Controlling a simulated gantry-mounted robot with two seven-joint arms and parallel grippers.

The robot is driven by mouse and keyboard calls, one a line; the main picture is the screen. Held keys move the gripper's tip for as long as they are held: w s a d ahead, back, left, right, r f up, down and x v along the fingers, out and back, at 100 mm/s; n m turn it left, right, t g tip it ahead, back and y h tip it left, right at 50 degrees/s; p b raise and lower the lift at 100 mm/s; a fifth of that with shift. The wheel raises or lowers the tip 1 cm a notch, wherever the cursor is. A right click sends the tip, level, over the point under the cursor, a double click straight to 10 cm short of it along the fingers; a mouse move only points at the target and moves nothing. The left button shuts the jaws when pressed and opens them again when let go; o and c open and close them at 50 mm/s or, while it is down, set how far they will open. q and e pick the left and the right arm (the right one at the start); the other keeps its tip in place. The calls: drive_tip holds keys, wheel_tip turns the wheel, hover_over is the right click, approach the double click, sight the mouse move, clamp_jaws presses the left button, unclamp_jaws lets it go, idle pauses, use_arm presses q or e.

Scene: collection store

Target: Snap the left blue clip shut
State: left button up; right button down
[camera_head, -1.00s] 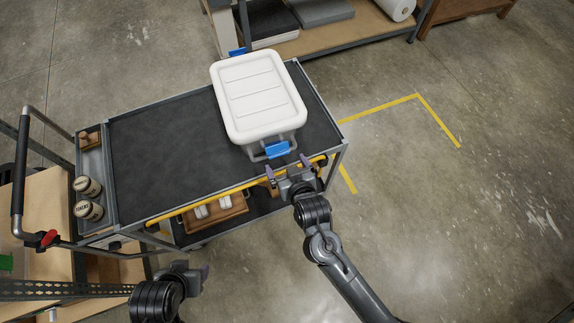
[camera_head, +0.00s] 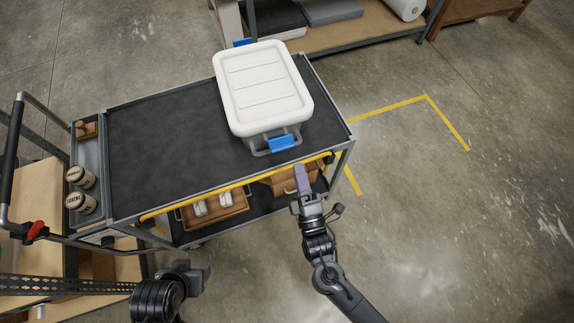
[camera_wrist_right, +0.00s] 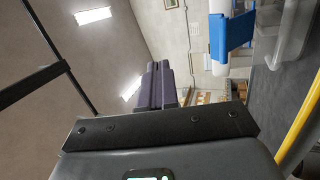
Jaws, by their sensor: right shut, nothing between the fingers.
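A white lidded box (camera_head: 263,85) stands on the cart's dark top. One blue clip (camera_head: 243,42) shows at its far left end, partly hidden by the lid. Another blue clip (camera_head: 284,143) is on its near end; a blue clip beside the white lid edge also shows large in the right wrist view (camera_wrist_right: 232,34). My right gripper (camera_head: 301,168) is shut and empty, apart from the near clip and in front of the cart's yellow rail. Its closed fingers show in the wrist view (camera_wrist_right: 160,84). My left gripper (camera_head: 203,276) is at the lower left; its opening is unclear.
The cart (camera_head: 160,140) has free top space left of the box. Its yellow rail (camera_head: 235,186) runs along the near edge. A lower shelf holds wooden trays (camera_head: 215,212). Two labelled jars (camera_head: 80,189) stand in the left side tray. Open floor lies to the right.

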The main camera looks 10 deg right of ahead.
drive_tip(key=s+f+n+y+b, duration=0.1)
drive_tip(key=s+f+n+b, duration=0.3)
drive_tip(key=f, duration=0.7)
use_arm(q)
wheel_tip(320, 180, down, 6)
drive_tip(key=shift+r+p, duration=0.15)
drive_tip(key=shift+p, duration=0.15)
use_arm(e)
drive_tip(key=m, duration=0.2)
approach(279, 140)
drive_tip(key=w, duration=0.3)
drive_tip(key=shift+w+r+g, duration=0.3)
drive_tip(key=shift+w+g, duration=0.1)
use_arm(q)
drive_tip(key=shift+a+r, duration=0.1)
drive_tip(key=shift+a, duration=0.05)
